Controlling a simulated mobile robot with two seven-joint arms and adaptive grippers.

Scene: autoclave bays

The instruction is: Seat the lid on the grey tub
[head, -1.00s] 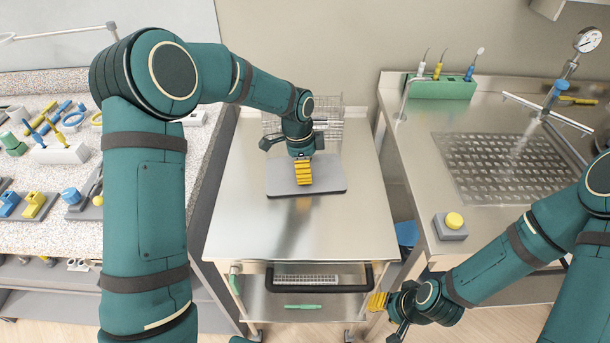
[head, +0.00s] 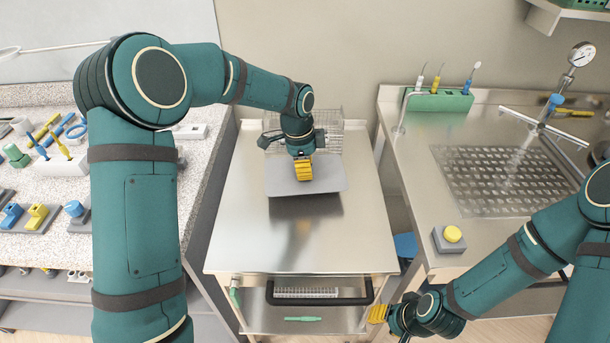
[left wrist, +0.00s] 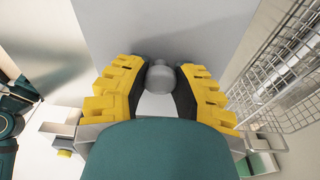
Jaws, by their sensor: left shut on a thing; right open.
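The lid (head: 320,186) is a flat grey plate with rounded corners, over the back half of the steel cart top. Its round grey knob (left wrist: 162,78) shows in the left wrist view between two yellow ridged fingers. My left gripper (head: 303,171) points down and is shut on this knob. The lid looks slightly tilted in the head view; I cannot tell how far it is above the cart. I cannot make out the grey tub in either view. My right gripper (head: 379,313) is open and empty, low in front of the right counter.
A wire basket (head: 333,135) stands right behind the lid; it also shows in the left wrist view (left wrist: 285,75). The cart top (head: 300,245) is bare in front. A yellow-button box (head: 449,239) sits on the right counter. The left counter holds several small fixtures.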

